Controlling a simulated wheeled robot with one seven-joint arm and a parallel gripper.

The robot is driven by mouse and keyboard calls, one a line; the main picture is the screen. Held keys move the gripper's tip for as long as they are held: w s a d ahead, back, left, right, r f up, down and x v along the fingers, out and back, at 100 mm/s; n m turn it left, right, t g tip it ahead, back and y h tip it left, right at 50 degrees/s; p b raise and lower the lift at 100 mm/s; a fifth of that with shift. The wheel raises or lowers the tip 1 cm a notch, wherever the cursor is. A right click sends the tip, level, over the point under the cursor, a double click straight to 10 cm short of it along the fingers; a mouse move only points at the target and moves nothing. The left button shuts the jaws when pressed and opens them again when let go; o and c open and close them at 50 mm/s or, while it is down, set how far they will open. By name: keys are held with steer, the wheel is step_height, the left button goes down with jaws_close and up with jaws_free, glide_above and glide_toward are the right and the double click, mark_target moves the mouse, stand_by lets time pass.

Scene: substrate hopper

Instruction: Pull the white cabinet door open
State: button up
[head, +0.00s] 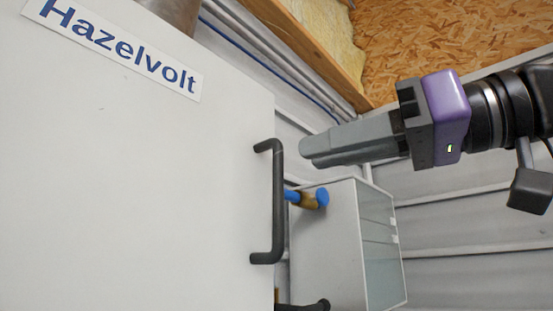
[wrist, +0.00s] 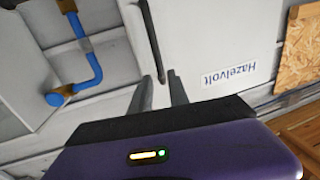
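The white cabinet door (head: 130,170) fills the left of the head view and carries a "Hazelvolt" label; it also shows in the wrist view (wrist: 205,50). A dark bar handle (head: 278,205) stands near the door's right edge. I cannot tell whether the door is fully closed. My gripper (head: 306,152) is just right of the handle's upper part in the head view, with nothing held. In the wrist view its fingers are apart, and the handle (wrist: 151,38) lines up with the gap between the fingertips, beyond them. Contact is not visible.
Blue and grey pipes (head: 270,55) run along the wall above. An oriented strand board panel (head: 450,40) is at upper right.

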steer(key=p+x, duration=0.2)
steer(key=x, duration=0.5)
steer(key=shift+c, duration=0.2)
jaws_close()
steer(key=shift+r, duration=0.1)
stand_by(1.1)
